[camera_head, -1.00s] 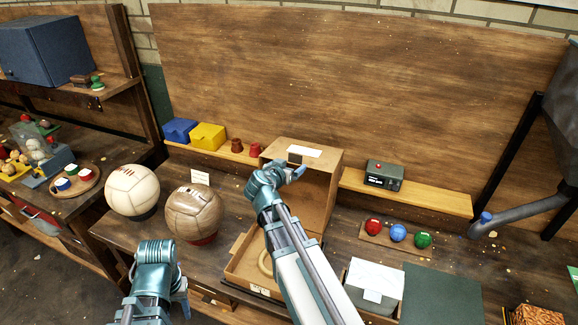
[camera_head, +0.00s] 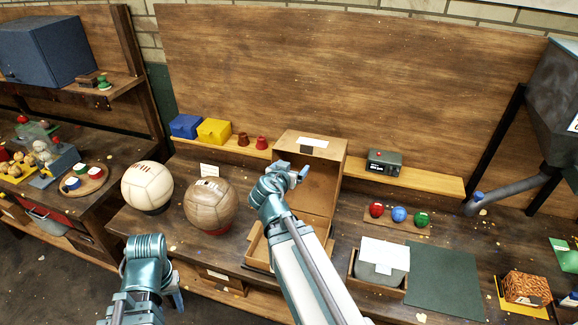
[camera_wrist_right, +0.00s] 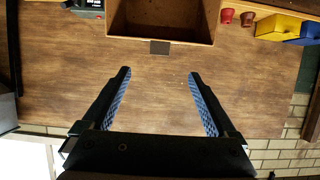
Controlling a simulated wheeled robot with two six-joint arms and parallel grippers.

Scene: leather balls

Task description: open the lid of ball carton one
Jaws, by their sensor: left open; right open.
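The cardboard carton (camera_head: 257,245) stands on the workbench, its lid (camera_head: 328,152) raised and standing up at the back. The lid has a white label on top and a small dark tab; it also shows in the wrist view (camera_wrist_right: 195,38) with its tab (camera_wrist_right: 160,47). My right gripper (camera_head: 302,174) is in front of the raised lid. In the wrist view its two fingers (camera_wrist_right: 159,78) are apart with nothing between them, clear of the tab. My right arm hides much of the carton's inside. My left gripper (camera_head: 178,296) is open, low at the left front.
A cream ball (camera_head: 147,185) and a brown ball (camera_head: 209,204) stand left of the carton. A grey tub (camera_head: 381,262) with a white card and a dark green mat (camera_head: 444,275) lie to the right. Three coloured balls (camera_head: 399,215) sit on a strip behind them.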

